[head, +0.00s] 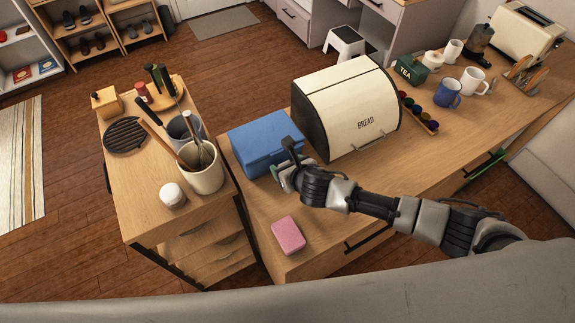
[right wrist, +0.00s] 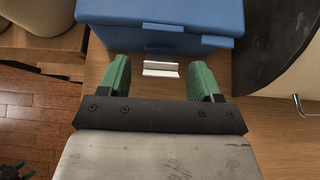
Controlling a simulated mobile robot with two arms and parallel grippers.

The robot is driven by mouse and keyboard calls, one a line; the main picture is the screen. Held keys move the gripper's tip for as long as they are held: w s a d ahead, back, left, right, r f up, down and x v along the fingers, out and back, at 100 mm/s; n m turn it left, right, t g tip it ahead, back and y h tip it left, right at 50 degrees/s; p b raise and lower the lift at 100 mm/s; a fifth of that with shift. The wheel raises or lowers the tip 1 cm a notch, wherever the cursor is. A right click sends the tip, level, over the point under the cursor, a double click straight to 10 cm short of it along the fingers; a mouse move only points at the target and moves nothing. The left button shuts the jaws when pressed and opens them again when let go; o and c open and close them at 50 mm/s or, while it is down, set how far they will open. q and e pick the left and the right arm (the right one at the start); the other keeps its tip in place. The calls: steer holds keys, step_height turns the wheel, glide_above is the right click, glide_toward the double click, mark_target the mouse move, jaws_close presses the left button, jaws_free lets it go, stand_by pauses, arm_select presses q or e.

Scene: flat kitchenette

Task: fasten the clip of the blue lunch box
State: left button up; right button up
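The blue lunch box (head: 265,141) stands on the counter, left of the bread bin, and its lid looks closed. In the right wrist view the box (right wrist: 170,18) fills the top, and a white clip (right wrist: 161,69) sticks out from its near face. The clip looks swung out from the box. My right gripper (right wrist: 160,63) is open, with its green fingers on either side of the clip and apart from it. In the head view the right gripper (head: 284,174) is at the near front side of the box and hides the clip.
A cream bread bin (head: 350,108) stands close on the right of the box. A pink sponge (head: 288,235) lies on the near counter. The counter around the sponge is clear.

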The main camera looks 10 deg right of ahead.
steer(key=b+v, duration=0.2)
steer(key=v, duration=0.8)
steer(key=shift+s+d+r, duration=0.2)
steer(key=shift+s+r, duration=0.05)
steer(key=shift+s, duration=0.05)
steer(key=shift+c, duration=0.3)
